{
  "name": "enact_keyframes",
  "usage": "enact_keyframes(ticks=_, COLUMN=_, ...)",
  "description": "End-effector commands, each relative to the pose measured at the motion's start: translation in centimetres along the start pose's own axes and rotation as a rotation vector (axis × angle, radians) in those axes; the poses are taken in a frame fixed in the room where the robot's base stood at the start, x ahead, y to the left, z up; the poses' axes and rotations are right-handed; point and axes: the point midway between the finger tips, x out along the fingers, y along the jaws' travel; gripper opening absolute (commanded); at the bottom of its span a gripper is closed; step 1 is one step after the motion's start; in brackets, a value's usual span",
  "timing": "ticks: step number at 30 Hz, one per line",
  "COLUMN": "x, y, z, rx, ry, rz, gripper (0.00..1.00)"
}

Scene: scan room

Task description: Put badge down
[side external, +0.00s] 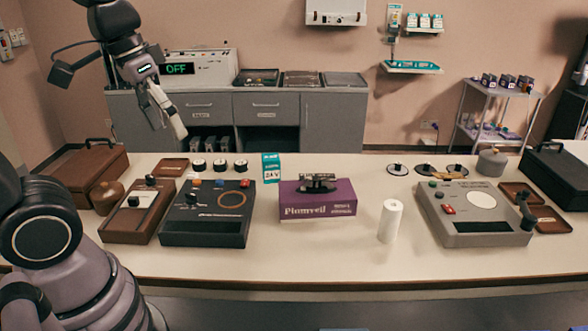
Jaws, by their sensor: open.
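My gripper (167,128) is open at the upper left, pointing down in front of the grey cabinets and above the back left of the table. I see nothing between its fingers. No object is clearly a badge. I cannot tell whether this card is the badge.
The pale table (330,250) holds a black control box (208,213), a brown device (138,211), a purple box (318,204) with a dark metal item on top, a white cylinder (390,220) and a grey console (474,210). The front strip is clear.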

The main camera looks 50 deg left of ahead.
Motion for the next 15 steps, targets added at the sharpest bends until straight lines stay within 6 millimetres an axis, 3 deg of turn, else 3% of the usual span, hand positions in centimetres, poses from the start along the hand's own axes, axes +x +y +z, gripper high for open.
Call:
enact_keyframes(ticks=6, x=-1.8, y=-2.1, z=2.9, rx=0.064, ry=0.223, rz=-0.086, gripper=0.74)
enact_keyframes(ticks=13, x=-2.1, y=-2.5, z=3.3, rx=0.076, ry=0.263, rz=-0.105, gripper=0.46)
enact_keyframes(ticks=15, x=-2.1, y=-2.5, z=3.3, rx=0.076, ry=0.262, rz=-0.104, gripper=0.46)
